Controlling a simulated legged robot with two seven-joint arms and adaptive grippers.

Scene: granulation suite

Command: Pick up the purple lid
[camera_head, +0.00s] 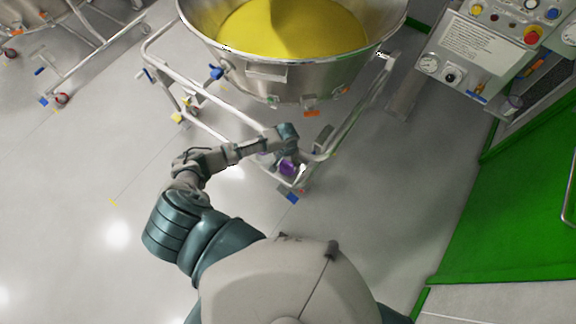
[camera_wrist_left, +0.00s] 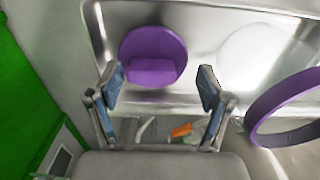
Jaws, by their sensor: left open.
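The purple lid (camera_wrist_left: 152,50) is a round purple disc with a raised block at its lower part. In the left wrist view it sits on a shiny metal surface, beyond and between my fingertips. In the head view a small purple patch (camera_head: 288,168) shows just below my left gripper (camera_head: 288,138), partly hidden. My left gripper is open with its two fingers (camera_wrist_left: 160,88) apart and nothing between them. It appears short of the lid, not touching it. My right gripper is not in view.
A purple ring (camera_wrist_left: 283,108) stands close at the right in the wrist view. A large steel bowl of yellow powder (camera_head: 250,75) rests on a wheeled tubular frame (camera_head: 357,112). A control panel (camera_head: 475,45) is at the upper right.

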